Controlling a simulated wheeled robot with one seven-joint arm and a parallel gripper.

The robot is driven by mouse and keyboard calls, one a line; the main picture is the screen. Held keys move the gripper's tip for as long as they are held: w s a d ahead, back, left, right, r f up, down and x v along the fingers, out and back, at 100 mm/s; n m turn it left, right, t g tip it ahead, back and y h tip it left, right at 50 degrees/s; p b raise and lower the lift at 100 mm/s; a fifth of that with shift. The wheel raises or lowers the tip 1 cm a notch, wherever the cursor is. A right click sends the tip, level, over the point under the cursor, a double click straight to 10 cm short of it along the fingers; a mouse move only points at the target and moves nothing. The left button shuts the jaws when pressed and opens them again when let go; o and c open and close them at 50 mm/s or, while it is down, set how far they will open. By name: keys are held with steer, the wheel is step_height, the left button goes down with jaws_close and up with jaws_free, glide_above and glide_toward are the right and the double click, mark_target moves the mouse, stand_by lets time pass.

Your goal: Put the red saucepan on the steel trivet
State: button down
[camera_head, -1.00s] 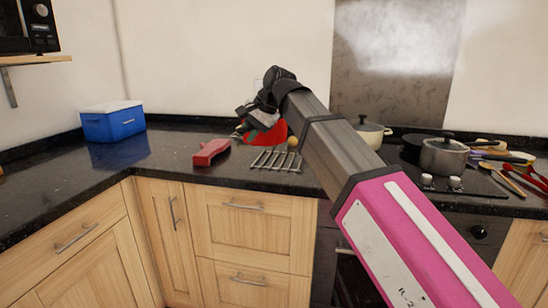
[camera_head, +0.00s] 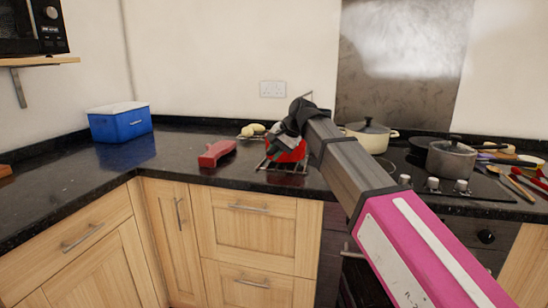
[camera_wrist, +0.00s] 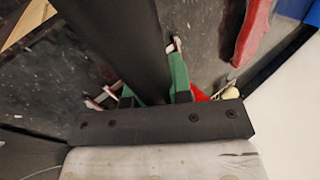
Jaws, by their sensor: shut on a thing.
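The red saucepan (camera_head: 297,154) shows behind and below my gripper (camera_head: 279,146) in the head view, over the steel trivet (camera_head: 268,165). Whether its base touches the trivet's bars is hidden. My gripper is shut on the saucepan. In the wrist view, its green fingers (camera_wrist: 153,88) flank a long dark bar, probably the pan's handle. A small piece of red pan (camera_wrist: 199,94) shows beside them. Trivet ends (camera_wrist: 95,103) stick out around the fingers. Most of the pan is hidden.
A red block-like object (camera_head: 217,153) lies left of the trivet. Pale rounded items (camera_head: 252,129) sit behind it. A blue box (camera_head: 120,122) stands at the back left. A cream pot (camera_head: 371,135) and a grey pot (camera_head: 450,158) stand right. Counter between the blue box and red object is clear.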

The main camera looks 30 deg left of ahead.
steer(key=shift+f, duration=0.7)
steer(key=c, duration=1)
jaws_free()
steer(key=shift+f, duration=0.1)
steer(key=shift+c, duration=0.2)
steer(key=v, duration=1.2)
steer(key=shift+d, duration=0.1)
